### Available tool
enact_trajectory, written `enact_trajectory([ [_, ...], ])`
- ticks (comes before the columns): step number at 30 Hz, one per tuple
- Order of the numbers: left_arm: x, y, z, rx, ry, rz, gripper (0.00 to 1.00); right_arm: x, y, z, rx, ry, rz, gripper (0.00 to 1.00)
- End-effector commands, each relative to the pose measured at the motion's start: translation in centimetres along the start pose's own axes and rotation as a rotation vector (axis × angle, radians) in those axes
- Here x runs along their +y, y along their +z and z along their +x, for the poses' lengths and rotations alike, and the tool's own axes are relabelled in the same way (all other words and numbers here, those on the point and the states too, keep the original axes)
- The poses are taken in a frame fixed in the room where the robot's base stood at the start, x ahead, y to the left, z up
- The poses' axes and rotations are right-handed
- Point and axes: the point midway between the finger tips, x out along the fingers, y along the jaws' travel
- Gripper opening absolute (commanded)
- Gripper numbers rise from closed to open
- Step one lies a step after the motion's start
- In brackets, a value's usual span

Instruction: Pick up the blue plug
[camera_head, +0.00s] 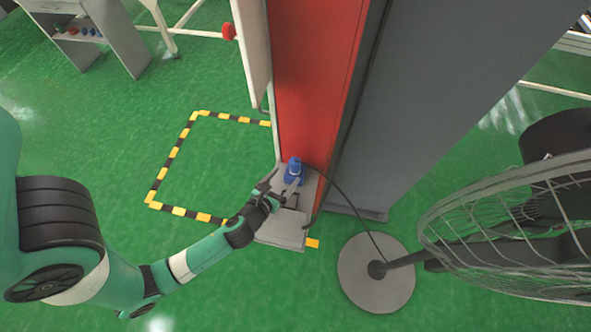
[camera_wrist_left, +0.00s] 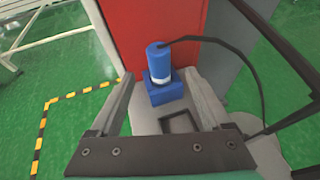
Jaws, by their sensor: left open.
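The blue plug (camera_head: 294,166) stands on a grey base plate at the foot of a red column. It also shows in the left wrist view (camera_wrist_left: 158,60), upright, with a pale band near its lower end and a black cable from its top. It rests at a blue socket block (camera_wrist_left: 163,92). My left gripper (camera_head: 281,187) is open and close to the plug. In the left wrist view its fingers (camera_wrist_left: 160,88) lie to either side of the plug and block; I cannot tell whether they touch. My right gripper is not in view.
The red column (camera_head: 315,80) and a grey panel (camera_head: 430,90) rise behind the plug. A fan (camera_head: 520,220) with a round base (camera_head: 376,272) stands at right, the cable running to it. Yellow-black tape (camera_head: 172,160) marks green floor, clear at left.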

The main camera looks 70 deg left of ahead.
Motion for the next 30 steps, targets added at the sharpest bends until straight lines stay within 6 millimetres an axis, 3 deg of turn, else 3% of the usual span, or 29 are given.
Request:
enact_trajectory([
  [3, 0.0, -0.1, 2.0, -0.002, 0.002, -0.002, 0.81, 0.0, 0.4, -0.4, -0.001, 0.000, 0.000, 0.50],
  [11, 0.0, 0.0, 3.2, -0.001, 0.001, -0.002, 0.81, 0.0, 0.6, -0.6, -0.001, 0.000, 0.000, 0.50],
  [18, 0.1, 0.2, 7.2, -0.002, 0.001, -0.003, 0.81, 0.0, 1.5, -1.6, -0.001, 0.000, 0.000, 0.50],
  [26, 0.0, 0.4, 7.6, -0.001, -0.002, 0.000, 0.81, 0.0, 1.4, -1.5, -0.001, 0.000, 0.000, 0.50],
  [30, 0.0, 0.4, 7.6, -0.001, -0.002, 0.000, 0.60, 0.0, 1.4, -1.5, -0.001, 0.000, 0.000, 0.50],
])
